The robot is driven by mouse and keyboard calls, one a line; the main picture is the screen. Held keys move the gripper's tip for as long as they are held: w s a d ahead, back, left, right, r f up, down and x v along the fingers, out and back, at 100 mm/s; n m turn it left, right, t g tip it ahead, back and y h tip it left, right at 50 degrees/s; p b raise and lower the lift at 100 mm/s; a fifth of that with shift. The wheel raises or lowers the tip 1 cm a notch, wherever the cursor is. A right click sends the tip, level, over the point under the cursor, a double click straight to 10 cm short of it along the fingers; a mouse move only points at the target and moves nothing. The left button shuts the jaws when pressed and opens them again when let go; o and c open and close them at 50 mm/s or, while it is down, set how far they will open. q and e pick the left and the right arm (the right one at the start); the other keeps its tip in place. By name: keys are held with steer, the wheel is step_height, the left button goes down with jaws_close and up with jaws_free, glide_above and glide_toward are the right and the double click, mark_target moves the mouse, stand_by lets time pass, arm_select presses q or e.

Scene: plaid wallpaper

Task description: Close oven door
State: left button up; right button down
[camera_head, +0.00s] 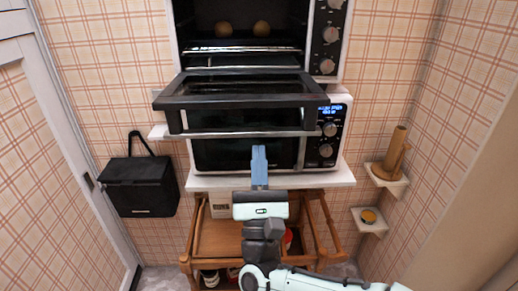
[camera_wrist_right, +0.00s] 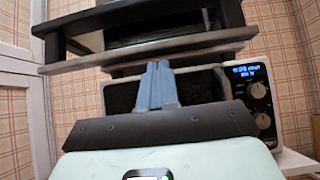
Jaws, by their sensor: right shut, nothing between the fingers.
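The oven (camera_head: 328,35) is the upper appliance, with a white and black body and knobs on its right side. Its black-framed door (camera_head: 240,102) hangs open, folded down and sticking out toward me. Two round buns rest on the rack inside. My right gripper (camera_head: 259,152) is shut and empty, pointing up below and in front of the open door. In the right wrist view its closed blue fingers (camera_wrist_right: 157,68) show just under the door's near edge (camera_wrist_right: 150,50); I cannot tell whether they touch it. My left gripper is not in view.
A microwave (camera_head: 326,150) with a lit blue display sits on a white shelf (camera_head: 320,181) below the oven. A wooden cart (camera_head: 215,238) stands under it. A black bag-like box (camera_head: 140,187) hangs at left. Small shelves (camera_head: 388,182) with wooden items are at right.

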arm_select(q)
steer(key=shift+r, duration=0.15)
arm_select(e)
steer(key=shift+r, duration=0.6)
